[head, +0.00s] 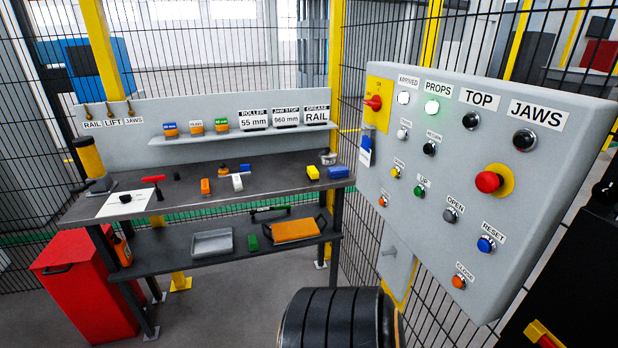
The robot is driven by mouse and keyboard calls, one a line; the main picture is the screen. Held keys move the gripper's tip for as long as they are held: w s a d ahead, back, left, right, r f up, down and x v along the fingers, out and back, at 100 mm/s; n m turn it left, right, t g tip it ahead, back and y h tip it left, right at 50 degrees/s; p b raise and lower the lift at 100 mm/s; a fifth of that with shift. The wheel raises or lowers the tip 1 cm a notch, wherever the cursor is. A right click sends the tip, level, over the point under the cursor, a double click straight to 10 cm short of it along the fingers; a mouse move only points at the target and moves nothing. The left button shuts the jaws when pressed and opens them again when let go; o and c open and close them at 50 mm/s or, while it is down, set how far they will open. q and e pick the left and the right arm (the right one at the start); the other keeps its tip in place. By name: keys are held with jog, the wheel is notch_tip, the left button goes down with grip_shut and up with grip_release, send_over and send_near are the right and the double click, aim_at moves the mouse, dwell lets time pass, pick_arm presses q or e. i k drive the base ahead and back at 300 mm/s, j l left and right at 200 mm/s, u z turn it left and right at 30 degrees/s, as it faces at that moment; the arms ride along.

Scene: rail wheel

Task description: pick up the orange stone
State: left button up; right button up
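A small orange block (205,186), which looks like the orange stone, stands on the dark top of the workbench (270,186), left of a white piece (238,182). Another small orange and black item (222,169) lies just behind it. A larger orange slab (296,230) lies on the lower shelf. I cannot tell for certain which of these is the stone. Neither of my grippers shows in the head view.
Yellow (313,173) and blue (338,172) blocks lie at the bench's right. A grey control panel (470,170) with buttons stands at right. A black ribbed cylinder (338,318) is in the foreground. A red cabinet (85,290) stands left. Mesh fencing surrounds the area.

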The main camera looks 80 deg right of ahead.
aim_at(206, 184)
jog(key=z, duration=1.7)
jog(key=i+j+z, duration=0.1)
jog(key=i+j, duration=0.15)
jog(key=i+j+z, duration=0.15)
jog(key=i+j, duration=0.15)
jog(key=i+j+z, duration=0.1)
jog(key=j, duration=0.3)
jog(key=i+j+z, duration=0.15)
jog(key=i+j, duration=0.2)
jog(key=i+j+z, duration=0.1)
jog(key=j, duration=0.3)
jog(key=i+j+z, duration=0.15)
jog(key=i+j, duration=0.15)
jog(key=i+j+z, duration=0.1)
jog(key=j, duration=0.45)
jog(key=i+j+z, duration=0.1)
jog(key=i+j, duration=0.15)
jog(key=j, duration=0.2)
